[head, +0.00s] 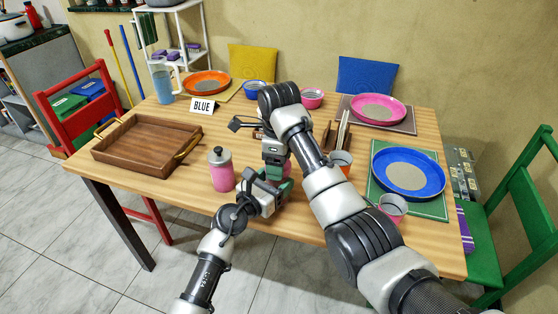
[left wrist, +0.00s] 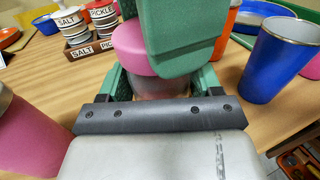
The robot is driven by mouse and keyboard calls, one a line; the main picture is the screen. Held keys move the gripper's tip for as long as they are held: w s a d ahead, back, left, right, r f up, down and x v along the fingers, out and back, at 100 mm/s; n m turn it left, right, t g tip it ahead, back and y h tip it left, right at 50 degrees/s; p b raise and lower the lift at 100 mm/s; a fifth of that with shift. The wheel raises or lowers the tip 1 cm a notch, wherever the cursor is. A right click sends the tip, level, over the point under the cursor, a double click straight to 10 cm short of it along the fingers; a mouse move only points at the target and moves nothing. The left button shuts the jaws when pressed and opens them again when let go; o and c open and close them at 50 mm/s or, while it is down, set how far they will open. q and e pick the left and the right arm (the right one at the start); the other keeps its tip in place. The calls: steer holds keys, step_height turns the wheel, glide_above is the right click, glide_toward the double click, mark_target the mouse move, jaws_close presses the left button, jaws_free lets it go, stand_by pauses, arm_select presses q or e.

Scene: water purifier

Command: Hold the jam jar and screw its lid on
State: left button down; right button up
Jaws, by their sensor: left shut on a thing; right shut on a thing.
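The jam jar (left wrist: 155,88) stands upright between the green fingers of my left gripper (left wrist: 160,85), in the left wrist view. Its pink lid (left wrist: 132,48) sits on top of the jar. The green fingers of my right gripper (left wrist: 185,45) come down from above onto the lid and hide part of it. I cannot tell how tightly the lid sits on the jar. In the head view my right gripper (head: 278,160) is just above my left gripper (head: 272,186), near the table's front edge, and the jar is mostly hidden by them.
A pink canister with a grey lid (head: 221,172) stands close left of the grippers. A wooden tray (head: 128,160) is farther left. A blue cup (left wrist: 278,62) stands right of the jar in the left wrist view. Salt and pickle holders (left wrist: 85,25) are behind.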

steer(key=shift+m, duration=1.2)
steer(key=o, duration=0.9)
step_height(320, 180, up, 4)
steer(key=shift+w+f, duration=0.1)
steer(key=shift+r, duration=0.4)
steer(key=shift+c, duration=0.3)
